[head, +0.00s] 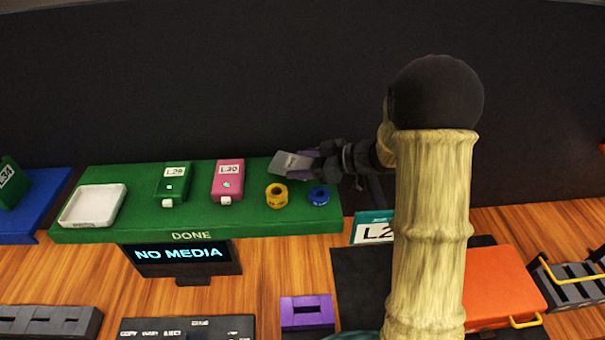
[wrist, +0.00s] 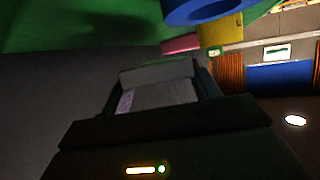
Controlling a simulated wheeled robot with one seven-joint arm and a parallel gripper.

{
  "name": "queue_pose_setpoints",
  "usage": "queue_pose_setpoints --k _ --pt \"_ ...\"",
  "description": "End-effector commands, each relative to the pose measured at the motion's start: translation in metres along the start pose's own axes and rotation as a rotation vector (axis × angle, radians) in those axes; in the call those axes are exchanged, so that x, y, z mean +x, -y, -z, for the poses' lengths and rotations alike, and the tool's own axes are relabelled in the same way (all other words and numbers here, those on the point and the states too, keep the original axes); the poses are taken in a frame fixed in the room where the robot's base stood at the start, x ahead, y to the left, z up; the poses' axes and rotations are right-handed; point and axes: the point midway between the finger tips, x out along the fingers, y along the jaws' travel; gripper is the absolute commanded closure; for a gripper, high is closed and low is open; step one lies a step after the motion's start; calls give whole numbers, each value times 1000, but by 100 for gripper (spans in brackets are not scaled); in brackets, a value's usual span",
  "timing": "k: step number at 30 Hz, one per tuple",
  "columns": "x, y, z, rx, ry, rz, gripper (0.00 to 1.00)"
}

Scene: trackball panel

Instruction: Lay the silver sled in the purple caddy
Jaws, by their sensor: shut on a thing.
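The silver sled (head: 291,163) is a flat grey block at the back right of the green DONE board. My gripper (head: 318,161) is shut on its right end and reaches in from the right. In the wrist view the sled (wrist: 158,92) lies between the fingers of my gripper (wrist: 160,95). I cannot tell whether the sled touches the board. The purple caddy (head: 307,325) is at the front, low in the head view, with a dark slot in its top. Its lower part is cut off by the frame edge.
The green board (head: 140,222) holds a white tray (head: 92,207), a green L28 block (head: 173,183), a pink L30 block (head: 227,180), a yellow ring (head: 277,203) and a blue ring (head: 318,196). A NO MEDIA screen (head: 181,258) stands between board and caddy. An orange block (head: 503,286) is at right.

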Motion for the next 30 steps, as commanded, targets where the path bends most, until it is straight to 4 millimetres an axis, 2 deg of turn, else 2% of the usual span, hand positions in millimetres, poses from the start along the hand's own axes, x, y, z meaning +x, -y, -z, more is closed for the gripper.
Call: queue_pose_setpoints --k 9,22,23,24,30 --pt "13 1 -31 5 1 2 65" --pt "16 0 -38 1 0 0 65" --pt "15 0 -37 1 0 0 33" --pt "15 0 -37 1 0 0 29" --pt "15 0 -37 1 0 0 29"
